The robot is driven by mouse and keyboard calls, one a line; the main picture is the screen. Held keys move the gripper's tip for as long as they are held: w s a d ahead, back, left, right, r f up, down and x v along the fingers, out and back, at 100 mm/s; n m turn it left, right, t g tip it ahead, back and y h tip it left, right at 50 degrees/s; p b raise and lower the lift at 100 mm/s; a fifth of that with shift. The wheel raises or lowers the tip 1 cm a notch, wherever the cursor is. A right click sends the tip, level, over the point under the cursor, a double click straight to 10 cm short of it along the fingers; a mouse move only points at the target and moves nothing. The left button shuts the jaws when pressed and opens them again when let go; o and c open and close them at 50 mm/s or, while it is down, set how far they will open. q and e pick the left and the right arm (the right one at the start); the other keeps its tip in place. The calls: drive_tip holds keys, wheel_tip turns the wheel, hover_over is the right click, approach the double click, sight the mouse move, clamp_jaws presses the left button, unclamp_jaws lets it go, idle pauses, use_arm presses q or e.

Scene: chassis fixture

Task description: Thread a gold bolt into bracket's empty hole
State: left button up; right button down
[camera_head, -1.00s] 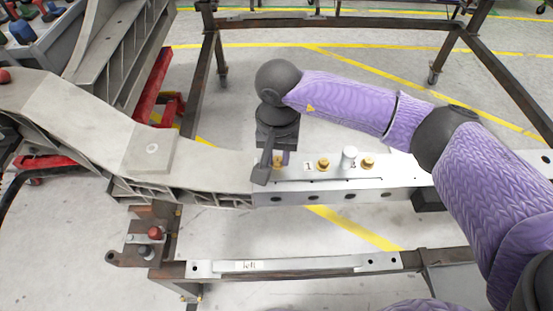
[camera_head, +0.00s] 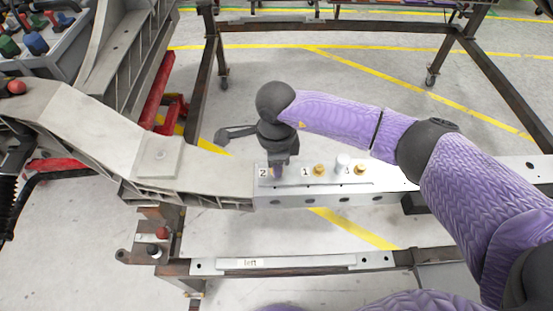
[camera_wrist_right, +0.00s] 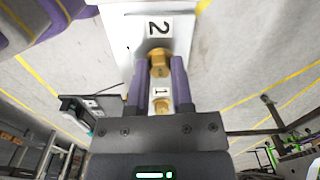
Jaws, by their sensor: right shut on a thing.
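The bracket (camera_head: 385,183) is a long light-grey bar with labels 2, 1 and 3 on top. My right gripper (camera_head: 278,174) points down at its left end, beside label 2. In the right wrist view its two purple fingers (camera_wrist_right: 160,85) are shut on a gold bolt (camera_wrist_right: 160,62) near label 2. The fingers hide part of this bolt, and I cannot tell how deep it sits in a hole. Another gold bolt (camera_head: 319,170) stands by label 1, also seen in the wrist view (camera_wrist_right: 160,107). A third gold bolt (camera_head: 360,170) stands by label 3. My left gripper is not in view.
A grey chassis beam (camera_head: 90,125) joins the bracket's left end. A lower rail (camera_head: 300,262) labelled "left" runs in front, and a dark frame (camera_head: 330,24) stands behind.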

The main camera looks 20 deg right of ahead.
drive_tip(key=m+p, duration=0.5)
drive_tip(key=m, duration=0.7)
drive_tip(key=shift+s, duration=0.15)
drive_tip(key=shift+f+m+p, duration=0.2)
drive_tip(key=shift+m+p, duration=0.1)
drive_tip(key=shift+m, duration=0.7)
drive_tip(key=shift+f+m, duration=0.25)
drive_tip(key=shift+m, duration=0.15)
drive_tip(key=shift+c, duration=2.1)
unclamp_jaws()
drive_tip(key=shift+d, duration=0.15)
drive_tip(key=shift+r, duration=0.1)
